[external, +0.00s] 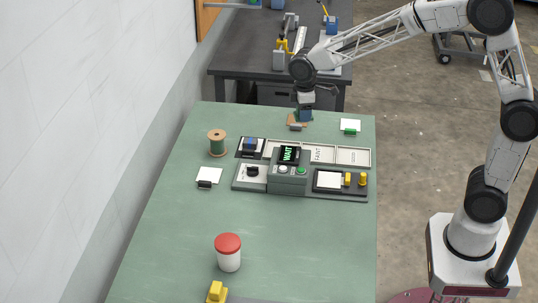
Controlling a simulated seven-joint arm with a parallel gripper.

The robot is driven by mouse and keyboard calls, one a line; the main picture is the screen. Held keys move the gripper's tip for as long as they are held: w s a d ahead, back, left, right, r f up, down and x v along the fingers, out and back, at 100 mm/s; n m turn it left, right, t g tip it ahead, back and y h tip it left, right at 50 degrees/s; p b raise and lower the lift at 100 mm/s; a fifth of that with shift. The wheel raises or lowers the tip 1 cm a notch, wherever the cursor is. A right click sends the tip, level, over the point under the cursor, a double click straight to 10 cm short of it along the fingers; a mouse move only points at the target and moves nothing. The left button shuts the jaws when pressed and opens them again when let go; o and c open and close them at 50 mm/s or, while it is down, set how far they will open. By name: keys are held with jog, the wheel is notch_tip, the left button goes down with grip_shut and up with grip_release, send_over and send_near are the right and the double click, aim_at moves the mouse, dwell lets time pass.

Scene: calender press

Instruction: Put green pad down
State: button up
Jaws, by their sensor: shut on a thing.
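My gripper (304,114) is at the far edge of the green table, pointing down and shut on a small dark green-blue thing, which looks like the green pad (304,117). It is low, just above or at an orange-brown card (291,119) with a grey block (295,127) at its front. I cannot tell whether the pad touches the card or table. The fingertips are too small to see clearly.
The press (289,175) stands mid-table, its screen reading WAIT. A white card with a green block (350,131) lies to the right, a spool (217,142) to the left. A red-topped jar (228,252) stands in front. The left front table is clear.

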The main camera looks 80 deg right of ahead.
jog(key=d+m, duration=0.3)
jog(key=d, duration=0.9)
jog(key=f, duration=1.1)
jog(key=shift+s+d+f, duration=0.1)
jog(key=shift+d+f, duration=0.1)
jog(key=shift+f, duration=0.05)
send_over(270, 126)
jog(key=shift+d+f, duration=0.1)
jog(key=shift+f, duration=0.65)
jog(key=shift+f, duration=0.1)
jog(key=shift+f, duration=1.7)
jog(key=shift+f, duration=0.1)
